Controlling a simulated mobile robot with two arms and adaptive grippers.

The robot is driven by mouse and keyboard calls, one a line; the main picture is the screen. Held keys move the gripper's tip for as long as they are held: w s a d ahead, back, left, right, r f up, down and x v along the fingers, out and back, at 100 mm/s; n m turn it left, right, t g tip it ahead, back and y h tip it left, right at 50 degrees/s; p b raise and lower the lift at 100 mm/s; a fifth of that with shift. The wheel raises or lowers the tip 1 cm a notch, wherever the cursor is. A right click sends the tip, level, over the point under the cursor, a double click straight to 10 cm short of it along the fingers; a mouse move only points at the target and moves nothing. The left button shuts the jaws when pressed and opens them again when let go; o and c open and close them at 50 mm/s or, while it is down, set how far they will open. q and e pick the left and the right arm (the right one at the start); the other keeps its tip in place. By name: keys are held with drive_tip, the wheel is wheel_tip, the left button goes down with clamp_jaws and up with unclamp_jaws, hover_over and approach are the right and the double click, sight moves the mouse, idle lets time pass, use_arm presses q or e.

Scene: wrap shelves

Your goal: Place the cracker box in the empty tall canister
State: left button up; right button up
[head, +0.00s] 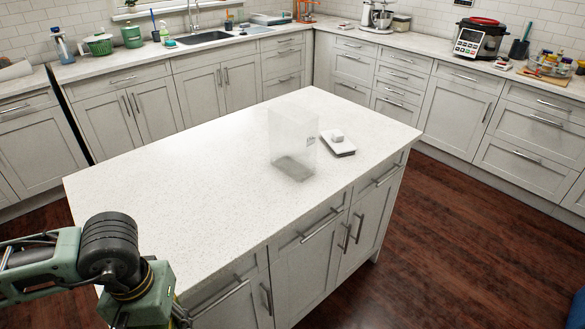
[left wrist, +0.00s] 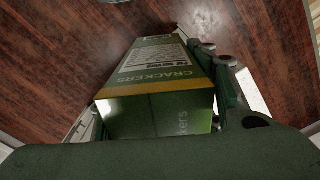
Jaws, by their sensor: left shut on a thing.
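The tall canister (head: 293,142) is clear, open-topped and looks empty; it stands upright on the island counter. A white lid with a knob (head: 338,145) lies beside it on the right. In the left wrist view, the green cracker box (left wrist: 165,75) with a yellow stripe and "CRACKERS" lettering is between the fingers of my left gripper (left wrist: 165,92). That gripper is shut on it, with dark wood floor beyond. In the head view, my left arm is at the lower left by the island's front edge; its fingers and the box are out of sight there. My right gripper is not in view.
The white island counter (head: 170,170) is clear left of the canister. Drawers and handles line its front side. Back counters hold a sink (head: 204,38), a mixer (head: 382,17), a multicooker (head: 478,40) and a tray of jars (head: 552,68). Dark wood floor (head: 460,240) is open at right.

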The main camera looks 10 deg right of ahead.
use_arm(q)
drive_tip(key=s+d+f, duration=0.1)
drive_tip(key=s+f, duration=0.2)
drive_tip(key=f, duration=0.6)
drive_tip(key=shift+s+f, duration=0.35)
drive_tip(key=shift+s, duration=0.05)
